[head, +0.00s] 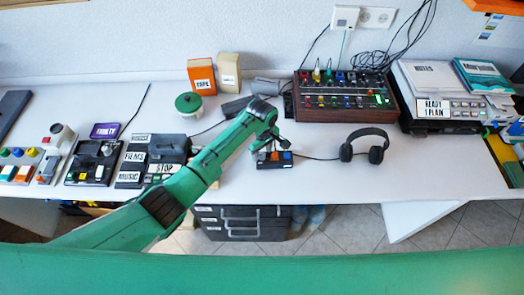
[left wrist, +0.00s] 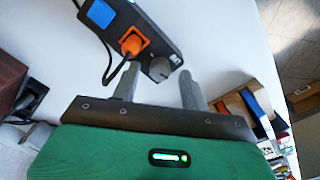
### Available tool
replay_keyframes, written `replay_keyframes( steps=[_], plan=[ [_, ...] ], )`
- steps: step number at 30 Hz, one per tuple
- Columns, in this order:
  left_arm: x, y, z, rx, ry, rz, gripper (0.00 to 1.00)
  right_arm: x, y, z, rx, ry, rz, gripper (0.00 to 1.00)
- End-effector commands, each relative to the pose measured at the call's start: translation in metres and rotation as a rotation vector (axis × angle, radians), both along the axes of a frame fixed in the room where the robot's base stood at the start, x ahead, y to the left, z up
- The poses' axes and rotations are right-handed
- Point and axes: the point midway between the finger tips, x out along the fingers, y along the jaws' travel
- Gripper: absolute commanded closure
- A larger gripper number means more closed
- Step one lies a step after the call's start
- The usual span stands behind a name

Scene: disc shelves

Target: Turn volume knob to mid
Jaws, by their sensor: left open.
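A small dark box (head: 275,166) with blue and orange parts sits on the white table under my left gripper. It also shows in the left wrist view (left wrist: 142,22). There it carries a blue square, an orange plug-like part (left wrist: 132,42) with a black cable, and a round grey knob (left wrist: 160,68) at its near end. I cannot read a label or the knob's setting. My left gripper (left wrist: 158,84) is open, its two grey fingers on either side of the knob in the picture. I cannot tell whether they touch it. My right gripper is not in view.
Headphones (head: 364,146) lie to the right of the box. A mixer (head: 345,98) with coloured knobs stands behind, and a green pot (head: 189,105) stands back left. Several button boxes fill the left.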

Motion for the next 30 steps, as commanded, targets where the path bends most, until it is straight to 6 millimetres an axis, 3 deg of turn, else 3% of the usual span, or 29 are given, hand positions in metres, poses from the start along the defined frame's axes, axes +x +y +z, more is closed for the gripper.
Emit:
replay_keyframes(
  steps=[11,12,19,30],
  plan=[
    [-0.0002,-0.0002,-0.0083,-0.001,-0.001,-0.001,0.55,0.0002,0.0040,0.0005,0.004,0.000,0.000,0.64],
    [-0.0002,-0.0002,-0.0083,-0.001,-0.001,-0.001,0.57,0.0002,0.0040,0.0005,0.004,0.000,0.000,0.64],
    [-0.0002,-0.0002,-0.0081,-0.001,-0.001,-0.001,1.00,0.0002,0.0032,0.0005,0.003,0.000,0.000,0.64],
    [-0.0004,-0.0002,-0.0061,-0.001,0.001,-0.059,1.00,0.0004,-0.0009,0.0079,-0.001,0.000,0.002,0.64]
  ],
)
